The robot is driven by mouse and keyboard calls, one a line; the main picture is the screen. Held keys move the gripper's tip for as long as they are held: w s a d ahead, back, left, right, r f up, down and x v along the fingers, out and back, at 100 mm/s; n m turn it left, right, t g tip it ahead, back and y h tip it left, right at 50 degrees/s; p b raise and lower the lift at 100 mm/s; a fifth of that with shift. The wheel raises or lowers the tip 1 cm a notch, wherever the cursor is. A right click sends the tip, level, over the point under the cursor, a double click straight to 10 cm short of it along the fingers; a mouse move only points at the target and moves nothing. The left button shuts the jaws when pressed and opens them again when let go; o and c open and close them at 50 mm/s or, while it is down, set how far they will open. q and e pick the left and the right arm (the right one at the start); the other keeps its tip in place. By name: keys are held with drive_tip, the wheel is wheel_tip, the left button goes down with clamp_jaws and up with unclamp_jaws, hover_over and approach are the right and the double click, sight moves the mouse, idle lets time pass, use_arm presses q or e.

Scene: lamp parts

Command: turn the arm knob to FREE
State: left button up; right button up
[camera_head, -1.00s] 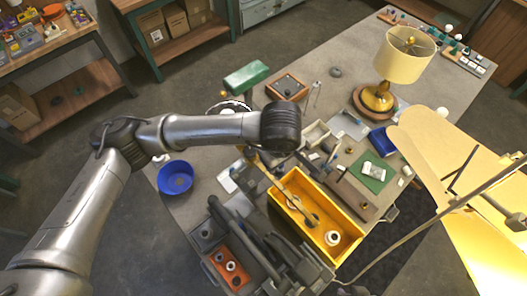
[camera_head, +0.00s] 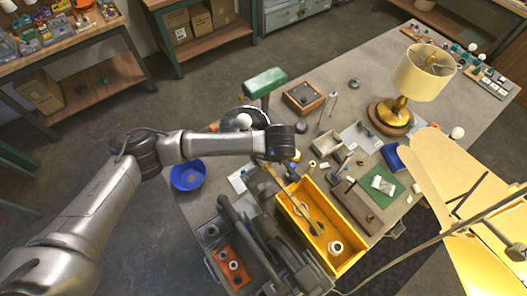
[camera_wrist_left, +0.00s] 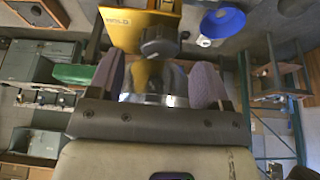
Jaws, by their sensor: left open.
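The arm knob (camera_wrist_left: 158,42) is a dark round knob in the left wrist view, in front of a yellow plate (camera_wrist_left: 135,28) marked HOLD. No FREE mark is readable, and I cannot tell which way the knob points. My left gripper (camera_wrist_left: 157,82) is open, with its two purple-grey fingers apart. The knob shows between and beyond the fingertips; I cannot tell whether they touch it. In the head view my left wrist (camera_head: 280,142) hangs over the bench and its fingers are hidden. My right gripper is not in view.
A green shade (camera_head: 265,82) stands behind my left wrist. A yellow tray (camera_head: 357,258) lies in front, with a blue bowl (camera_head: 187,174) at left. Large yellow panels (camera_head: 455,175) fill the right side.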

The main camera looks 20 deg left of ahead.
use_arm(q)
drive_tip(key=shift+p+x, duration=0.3)
drive_tip(key=shift+x, duration=1.4)
drive_tip(key=shift+c, duration=0.3)
drive_tip(key=c, duration=0.9)
drive_tip(key=shift+o, duration=0.2)
drive_tip(key=shift+w+f+n+g+y+b, duration=0.15)
drive_tip(key=shift+n+g+b, duration=0.1)
drive_tip(key=shift+n+b, duration=0.55)
drive_tip(key=shift+s+f+n+g+y+b, duration=0.15)
drive_tip(key=shift+n+g+b, duration=0.1)
drive_tip(key=shift+n+b, duration=0.5)
drive_tip(key=n+b, duration=0.1)
drive_tip(key=n+g+b, duration=0.1)
drive_tip(key=n, duration=0.1)
drive_tip(key=shift+w+r, duration=0.15)
drive_tip(key=shift+r, duration=0.05)
drive_tip(key=shift+n+g+b, duration=0.3)
drive_tip(key=shift+n+b, duration=0.25)
drive_tip(key=shift+n, duration=0.1)
drive_tip(key=shift+r, duration=0.1)
